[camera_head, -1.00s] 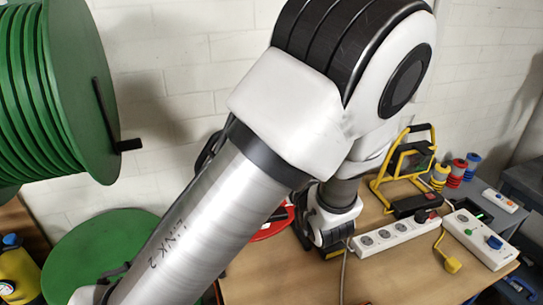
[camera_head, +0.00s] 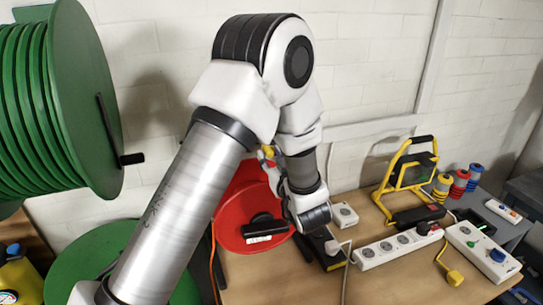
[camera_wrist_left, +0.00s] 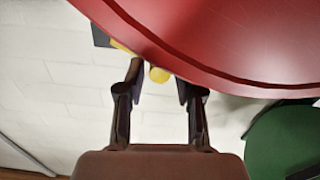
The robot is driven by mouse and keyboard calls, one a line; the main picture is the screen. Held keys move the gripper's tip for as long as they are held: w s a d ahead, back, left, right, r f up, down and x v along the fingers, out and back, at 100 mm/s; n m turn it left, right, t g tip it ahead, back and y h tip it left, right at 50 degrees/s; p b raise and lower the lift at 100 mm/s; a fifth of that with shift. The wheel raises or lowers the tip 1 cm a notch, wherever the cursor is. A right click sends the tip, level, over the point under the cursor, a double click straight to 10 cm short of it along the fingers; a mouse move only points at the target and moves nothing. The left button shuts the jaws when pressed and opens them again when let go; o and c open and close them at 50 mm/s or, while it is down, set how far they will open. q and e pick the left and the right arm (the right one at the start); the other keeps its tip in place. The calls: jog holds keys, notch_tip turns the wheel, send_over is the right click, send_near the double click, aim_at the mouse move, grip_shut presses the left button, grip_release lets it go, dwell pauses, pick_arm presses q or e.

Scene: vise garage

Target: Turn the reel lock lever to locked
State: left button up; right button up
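A red cable reel (camera_head: 230,225) stands on the bench behind my left arm, with a black handle on its face. A small yellow knob (camera_head: 268,152) shows at its upper right edge; it may be the lock lever's tip. In the left wrist view the red flange (camera_wrist_left: 250,40) fills the top. My left gripper (camera_wrist_left: 158,78) is open there, its dark fingers just below the flange. A yellow rounded end (camera_wrist_left: 159,74) shows between the fingertips; contact cannot be told. In the head view my wrist hides most of the gripper. My right gripper is out of view.
Large green reels (camera_head: 60,100) stand at the left. The bench front is mostly clear.

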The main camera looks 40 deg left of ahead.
pick_arm(q)
grip_shut()
jog(key=shift+w+d+r+m+p, duration=0.35)
jog(key=shift+w+r+m+p, duration=0.3)
jog(key=shift+m+p, duration=1.5)
jog(key=shift+w+d+r+m+p, duration=0.45)
jog(key=shift+w+m+p, duration=0.35)
jog(key=shift+m+p, duration=1.35)
jog(key=shift+w+d+r+m+p, duration=0.25)
jog(key=shift+w+r+m+p, duration=0.4)
jog(key=shift+m+p, duration=1.5)
jog(key=shift+f+m+b, duration=0.1)
jog(key=shift+m+b, duration=0.5)
jog(key=shift+m, duration=0.05)
